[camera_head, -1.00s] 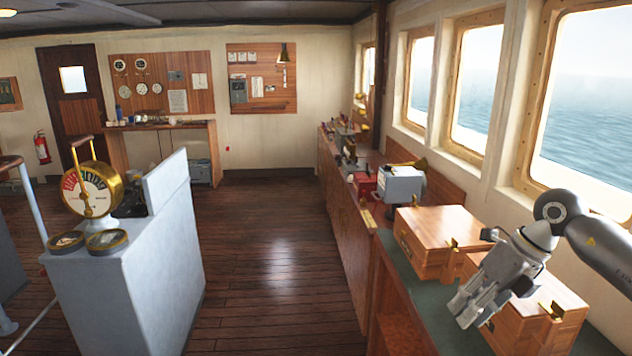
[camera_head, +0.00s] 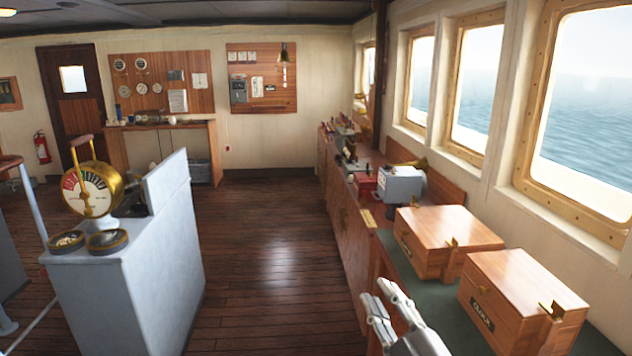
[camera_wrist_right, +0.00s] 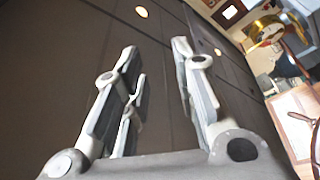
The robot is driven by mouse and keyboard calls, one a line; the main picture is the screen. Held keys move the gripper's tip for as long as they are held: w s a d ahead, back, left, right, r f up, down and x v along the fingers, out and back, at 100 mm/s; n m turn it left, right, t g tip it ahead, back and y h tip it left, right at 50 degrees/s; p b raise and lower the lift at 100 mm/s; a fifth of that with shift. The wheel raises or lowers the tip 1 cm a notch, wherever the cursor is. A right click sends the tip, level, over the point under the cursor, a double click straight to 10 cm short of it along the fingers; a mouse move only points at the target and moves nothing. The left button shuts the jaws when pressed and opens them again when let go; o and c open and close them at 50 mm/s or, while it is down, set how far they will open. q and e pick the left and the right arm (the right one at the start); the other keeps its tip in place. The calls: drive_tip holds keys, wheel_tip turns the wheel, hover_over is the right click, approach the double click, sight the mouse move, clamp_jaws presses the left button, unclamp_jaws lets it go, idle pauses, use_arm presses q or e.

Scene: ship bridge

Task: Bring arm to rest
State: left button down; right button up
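My right gripper (camera_head: 376,296) shows at the bottom of the head view, to the right of the centre, with its grey fingers pointing up. It is in front of the green-topped counter and left of the nearer wooden box. In the right wrist view the two fingers (camera_wrist_right: 155,52) stand apart with nothing between them, against a dark panelled surface with small round lights. Most of my right arm is out of the head view. My left gripper is not in view.
Two wooden boxes, the farther (camera_head: 448,240) and the nearer (camera_head: 520,300), stand on the counter (camera_head: 432,300) below the windows. A grey console (camera_head: 125,285) with a brass telegraph (camera_head: 90,190) stands at left. The wooden floor (camera_head: 265,260) between is clear.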

drive_tip(key=s+d+f+m+g+h, duration=0.4)
drive_tip(key=s+f+m, duration=0.1)
drive_tip(key=f, duration=0.5)
drive_tip(key=s+d+f+m+g+h, duration=0.35)
drive_tip(key=s+f+m, duration=0.2)
drive_tip(key=f, duration=0.45)
drive_tip(key=s+d+f+m+g, duration=0.1)
drive_tip(key=s+f+g, duration=0.35)
drive_tip(key=s, duration=0.55)
drive_tip(key=s+f+m+g, duration=0.1)
drive_tip(key=s+f+g, duration=0.35)
drive_tip(key=s, duration=0.45)
wheel_tip(320, 180, down, 29)
drive_tip(key=s+b, duration=0.1)
drive_tip(key=s, duration=0.1)
drive_tip(key=s+d+f+g+b, duration=0.1)
drive_tip(key=s+d+f+g, duration=0.1)
drive_tip(key=s+f, duration=1.3)
drive_tip(key=shift+s+d+f+n+y, duration=0.35)
drive_tip(key=shift+s+d+f+n, duration=0.15)
drive_tip(key=shift+s, duration=0.2)
drive_tip(key=shift+r, duration=0.1)
